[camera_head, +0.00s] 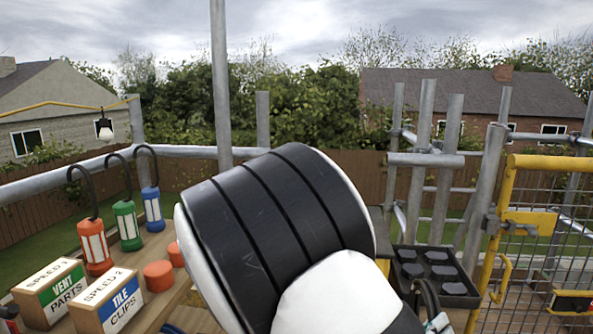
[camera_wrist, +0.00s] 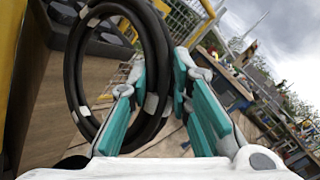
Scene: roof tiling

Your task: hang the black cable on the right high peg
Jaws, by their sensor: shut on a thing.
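The black cable (camera_wrist: 159,70) is a thick coil with pale ties, upright in the left half of the wrist view. My gripper (camera_wrist: 160,92) has teal fingers on both sides of the coil's right part and is shut on it. In the head view a small piece of the cable (camera_head: 424,296) and a bit of my gripper (camera_head: 440,324) show at the bottom, right of my arm; the rest is hidden. A yellow hook (camera_head: 505,272) hangs on the yellow frame at right. I cannot tell which part is the right high peg.
A black tray (camera_head: 470,300) with dark round pieces stands left of the yellow mesh gate (camera_head: 550,220). Grey scaffold poles (camera_head: 449,150) rise behind. At left, a wooden bench holds orange, green and blue lamps (camera_head: 152,208) and labelled boxes (camera_head: 108,298). My arm blocks the middle.

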